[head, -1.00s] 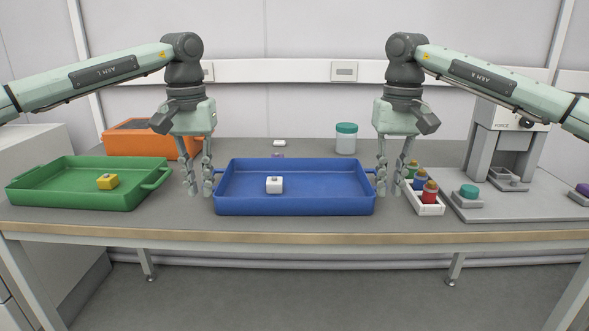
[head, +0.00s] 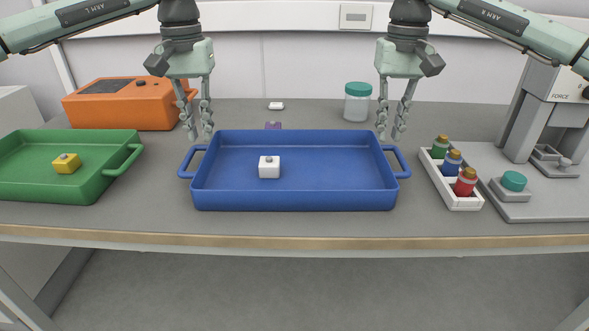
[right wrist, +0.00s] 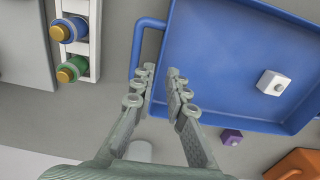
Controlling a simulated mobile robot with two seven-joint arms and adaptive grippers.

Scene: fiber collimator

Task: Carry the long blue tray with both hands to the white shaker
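The long blue tray (head: 295,200) rests on the bench, with a loop handle at its left end (head: 186,165) and one at its right end (head: 404,162). A small white block with a grey knob (head: 269,168) sits in it. My left gripper (head: 200,135) is open and empty, above and behind the left handle. My right gripper (head: 390,135) is open and empty near the right handle; in the right wrist view its parted fingers (right wrist: 160,80) hang beside the tray's end and handle (right wrist: 140,48). I cannot make out a white shaker.
A green tray (head: 75,190) with a yellow block stands left, an orange device (head: 130,103) behind it. A white rack of vials (head: 465,202) is close to the blue tray's right handle. A teal-lidded jar (head: 357,103) and a purple piece (head: 273,125) are behind the tray.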

